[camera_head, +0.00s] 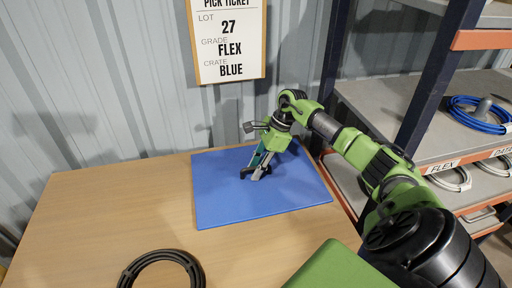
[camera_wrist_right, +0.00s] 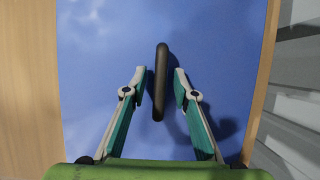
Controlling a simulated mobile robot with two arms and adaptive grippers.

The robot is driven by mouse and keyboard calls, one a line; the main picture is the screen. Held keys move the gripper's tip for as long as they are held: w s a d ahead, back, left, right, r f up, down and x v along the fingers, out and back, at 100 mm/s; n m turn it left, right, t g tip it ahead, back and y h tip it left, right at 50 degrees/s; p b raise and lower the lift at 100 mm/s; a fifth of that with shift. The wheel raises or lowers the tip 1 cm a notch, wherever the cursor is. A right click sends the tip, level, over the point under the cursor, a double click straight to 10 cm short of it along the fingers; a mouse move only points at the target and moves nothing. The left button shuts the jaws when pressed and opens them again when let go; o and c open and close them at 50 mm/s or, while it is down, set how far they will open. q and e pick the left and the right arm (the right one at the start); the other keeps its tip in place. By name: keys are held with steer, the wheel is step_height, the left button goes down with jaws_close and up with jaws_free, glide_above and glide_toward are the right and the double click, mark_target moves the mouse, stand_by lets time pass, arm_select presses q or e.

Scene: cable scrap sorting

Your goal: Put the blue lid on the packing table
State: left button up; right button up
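The blue lid (camera_head: 225,205) lies flat on the wooden packing table (camera_head: 90,220), towards its back right. Its dark bar handle (camera_wrist_right: 161,80) stands out in the middle of the lid in the right wrist view. My right gripper (camera_head: 257,172) is low over the lid at the handle. In the right wrist view, its two fingers (camera_wrist_right: 160,84) are apart, one on each side of the handle. A gap shows between the handle and each finger, so the gripper is open. My left gripper is not in view.
A black cable coil (camera_head: 160,257) lies at the table's front. A shelf rack (camera_head: 420,105) on the right holds a blue cable coil (camera_head: 480,115) and pale coils. A pick ticket (camera_head: 228,45) on the wall reads 27, FLEX, BLUE. The table's left side is clear.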

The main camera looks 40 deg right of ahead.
steer(key=shift+d+r, duration=0.2)
steer(key=shift+r, duration=0.2)
steer(key=b+v, duration=0.2)
steer(key=v, duration=0.9)
steer(key=shift+s+a, duration=0.1)
